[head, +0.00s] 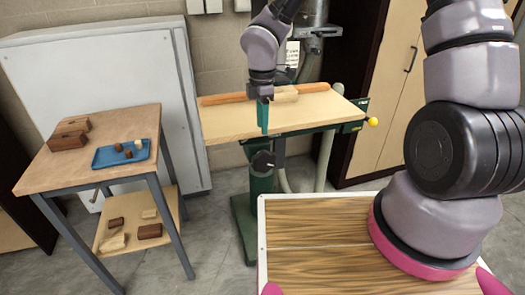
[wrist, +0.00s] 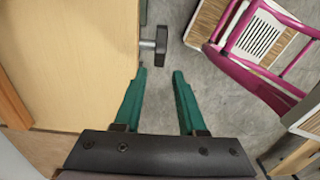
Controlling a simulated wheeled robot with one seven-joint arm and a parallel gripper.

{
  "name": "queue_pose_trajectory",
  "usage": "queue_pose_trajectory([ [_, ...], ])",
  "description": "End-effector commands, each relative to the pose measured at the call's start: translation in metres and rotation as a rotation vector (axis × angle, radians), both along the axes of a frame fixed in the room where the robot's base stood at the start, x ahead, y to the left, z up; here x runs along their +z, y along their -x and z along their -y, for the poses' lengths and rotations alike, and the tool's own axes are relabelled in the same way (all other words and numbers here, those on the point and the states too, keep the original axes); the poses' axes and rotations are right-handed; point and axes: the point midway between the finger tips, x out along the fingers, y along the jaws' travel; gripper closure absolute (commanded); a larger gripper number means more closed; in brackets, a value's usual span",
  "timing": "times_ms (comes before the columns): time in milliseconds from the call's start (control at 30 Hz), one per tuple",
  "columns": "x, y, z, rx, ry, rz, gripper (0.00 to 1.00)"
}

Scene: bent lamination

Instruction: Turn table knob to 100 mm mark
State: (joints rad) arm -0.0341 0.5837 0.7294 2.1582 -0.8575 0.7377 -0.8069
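The table knob (head: 264,160) is a black handle at the front of the green stand, below the wooden worktable (head: 235,122). In the wrist view, the knob (wrist: 161,40) appears as a dark crossbar on a short metal shaft beside the table edge. My gripper (head: 264,132) points down in front of the table, just above the knob in the head view. In the wrist view, my gripper (wrist: 160,72) has its two green fingers apart with nothing between them. The knob lies just beyond the fingertips and looks apart from them. No 100 mm mark is readable.
An orange-brown wooden fence (head: 226,98) lies along the back of the worktable. A yellow ball knob (head: 372,121) sticks out at its right. A side table (head: 88,173) at left holds a blue tray (head: 104,160) and wooden blocks. Open floor (head: 222,188) lies between.

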Motion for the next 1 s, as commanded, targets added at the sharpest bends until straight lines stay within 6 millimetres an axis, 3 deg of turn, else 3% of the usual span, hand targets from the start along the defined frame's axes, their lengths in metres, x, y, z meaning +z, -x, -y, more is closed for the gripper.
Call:
queue_pose_trajectory([
  [533,-0.090,0.001,0.001,-0.003,0.002,-0.003,0.60],
  [700,-0.102,0.001,0.000,-0.003,0.001,-0.001,0.60],
  [967,-0.103,0.000,0.001,-0.004,0.001,0.000,0.60],
  [1000,-0.103,0.000,0.001,-0.004,0.001,0.000,0.64],
])
